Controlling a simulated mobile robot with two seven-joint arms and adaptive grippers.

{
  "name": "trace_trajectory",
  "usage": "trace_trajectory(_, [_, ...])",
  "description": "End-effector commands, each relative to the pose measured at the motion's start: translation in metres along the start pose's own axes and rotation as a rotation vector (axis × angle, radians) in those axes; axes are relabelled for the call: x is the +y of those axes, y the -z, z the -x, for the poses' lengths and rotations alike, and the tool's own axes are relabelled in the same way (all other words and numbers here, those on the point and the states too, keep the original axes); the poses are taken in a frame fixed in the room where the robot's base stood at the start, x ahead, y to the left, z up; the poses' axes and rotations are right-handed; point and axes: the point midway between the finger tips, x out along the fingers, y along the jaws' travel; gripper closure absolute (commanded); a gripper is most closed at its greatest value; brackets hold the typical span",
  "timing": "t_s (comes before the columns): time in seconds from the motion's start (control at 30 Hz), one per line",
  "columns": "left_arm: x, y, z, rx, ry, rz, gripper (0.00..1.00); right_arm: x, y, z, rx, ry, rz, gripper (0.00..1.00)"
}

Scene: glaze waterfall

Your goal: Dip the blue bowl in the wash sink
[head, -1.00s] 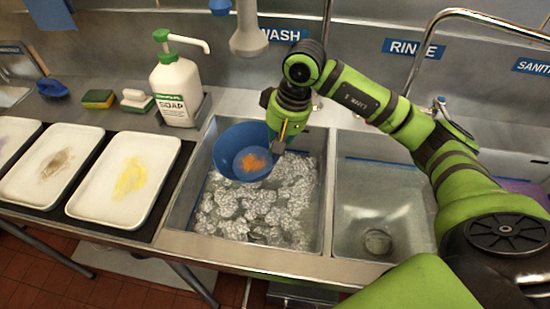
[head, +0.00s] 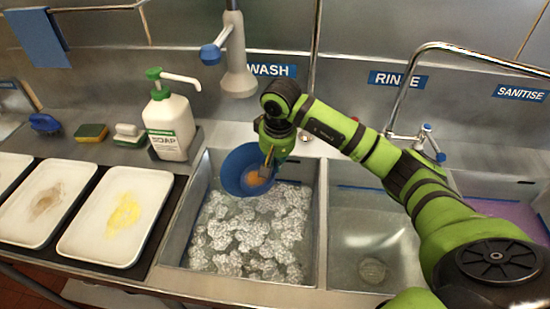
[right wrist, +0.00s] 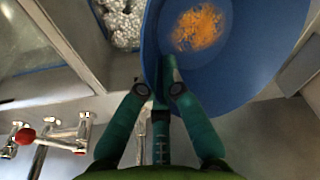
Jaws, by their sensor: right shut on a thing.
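The blue bowl (head: 235,172), with an orange food stain inside, is tilted above the back left of the wash sink (head: 172,240). White foam (head: 250,235) fills the sink below it. My right gripper (head: 268,165) is shut on the bowl's right rim. In the right wrist view the gripper (right wrist: 163,92) pinches the rim of the bowl (right wrist: 245,65), with the orange stain clear inside. Whether the bowl's lower edge touches the foam I cannot tell. My left gripper is not in view.
The rinse sink (head: 375,235) is to the right, with a tall tap (head: 405,85). A soap bottle (head: 168,125) stands behind the wash sink's left corner. Stained white trays (head: 115,215) lie on the left counter. A grey spray head (head: 238,75) hangs behind the bowl.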

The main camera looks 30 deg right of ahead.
Motion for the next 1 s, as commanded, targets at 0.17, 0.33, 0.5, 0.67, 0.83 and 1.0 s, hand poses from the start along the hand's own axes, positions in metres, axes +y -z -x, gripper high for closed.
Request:
trace_trajectory(0.17, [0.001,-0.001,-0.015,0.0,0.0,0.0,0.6,0.0,-0.004,-0.025,-0.001,0.002,-0.001,1.0])
trace_trajectory(0.33, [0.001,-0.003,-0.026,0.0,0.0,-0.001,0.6,0.0,-0.007,-0.045,-0.001,0.002,0.0,1.0])
trace_trajectory(0.5, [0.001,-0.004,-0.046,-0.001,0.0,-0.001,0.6,0.001,-0.01,-0.068,0.002,0.0,0.0,1.0])
trace_trajectory(0.67, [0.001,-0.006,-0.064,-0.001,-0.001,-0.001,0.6,0.001,-0.013,-0.087,0.001,0.0,-0.001,1.0])
trace_trajectory(0.83, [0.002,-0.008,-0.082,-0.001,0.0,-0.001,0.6,0.001,-0.015,-0.106,0.002,0.0,-0.001,1.0])
trace_trajectory(1.0, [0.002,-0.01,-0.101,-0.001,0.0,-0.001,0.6,0.001,-0.019,-0.127,0.0,0.001,0.0,1.0])
